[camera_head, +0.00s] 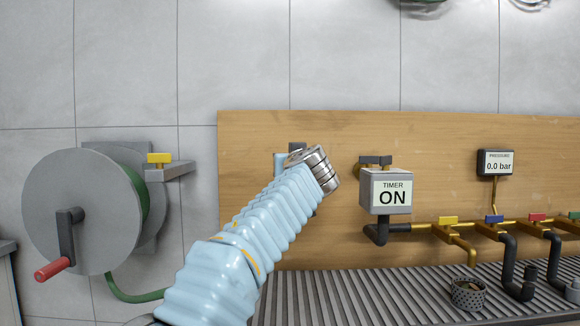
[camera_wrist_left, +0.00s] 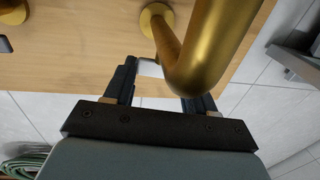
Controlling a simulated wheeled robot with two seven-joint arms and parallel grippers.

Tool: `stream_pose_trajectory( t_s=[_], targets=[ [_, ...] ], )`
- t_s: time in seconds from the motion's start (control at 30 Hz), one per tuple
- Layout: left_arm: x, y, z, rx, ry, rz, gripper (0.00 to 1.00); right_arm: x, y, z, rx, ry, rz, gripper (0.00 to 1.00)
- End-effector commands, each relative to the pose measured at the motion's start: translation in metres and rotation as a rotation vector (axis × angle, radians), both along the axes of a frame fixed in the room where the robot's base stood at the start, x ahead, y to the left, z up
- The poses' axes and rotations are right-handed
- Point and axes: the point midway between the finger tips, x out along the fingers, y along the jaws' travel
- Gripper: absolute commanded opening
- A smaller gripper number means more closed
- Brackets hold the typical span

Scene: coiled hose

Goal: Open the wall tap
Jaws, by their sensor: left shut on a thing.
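The wall tap shows in the left wrist view as a thick, bent brass pipe (camera_wrist_left: 188,60) coming off a round flange on the wooden panel. My left gripper (camera_head: 299,160) is at the panel in the head view, where its hand and wrist hide what it holds. In the left wrist view my left gripper (camera_wrist_left: 155,82) has its fingers on either side of part of the tap. The brass bend covers the right fingertip and most of the gripped part; only a small pale grey piece shows by the left fingertip. My right gripper is in neither view.
A timer box (camera_head: 386,192) reading ON hangs right of my gripper below a dark-handled brass fitting (camera_head: 372,164). A gauge (camera_head: 495,162) reads 0.0 bar. Several coloured valves line a brass manifold (camera_head: 472,224).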

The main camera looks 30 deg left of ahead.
Motion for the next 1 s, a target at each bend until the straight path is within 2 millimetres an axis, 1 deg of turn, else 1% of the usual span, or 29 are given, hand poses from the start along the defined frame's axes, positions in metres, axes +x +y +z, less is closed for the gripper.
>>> stream_pose_trajectory(
  t_s=[0.03, 0.17, 0.4, 0.6, 0.8, 1.0],
  targets=[
    [0.002, -0.002, -0.002, 0.004, 0.000, 0.033, 0.25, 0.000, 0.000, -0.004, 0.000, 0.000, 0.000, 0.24],
    [0.004, -0.004, 0.000, 0.004, 0.000, 0.135, 0.25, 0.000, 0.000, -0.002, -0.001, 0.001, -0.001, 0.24],
    [0.008, -0.007, 0.003, 0.004, 0.002, 0.317, 0.25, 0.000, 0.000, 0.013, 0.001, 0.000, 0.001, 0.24],
    [0.010, -0.008, 0.002, 0.002, 0.000, 0.432, 0.25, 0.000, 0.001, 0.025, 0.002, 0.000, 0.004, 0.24],
    [0.011, -0.008, 0.001, 0.002, 0.001, 0.500, 0.25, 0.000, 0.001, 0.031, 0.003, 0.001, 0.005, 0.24],
    [0.011, -0.008, 0.000, 0.000, 0.001, 0.524, 0.25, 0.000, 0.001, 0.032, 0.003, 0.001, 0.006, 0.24]
  ],
)
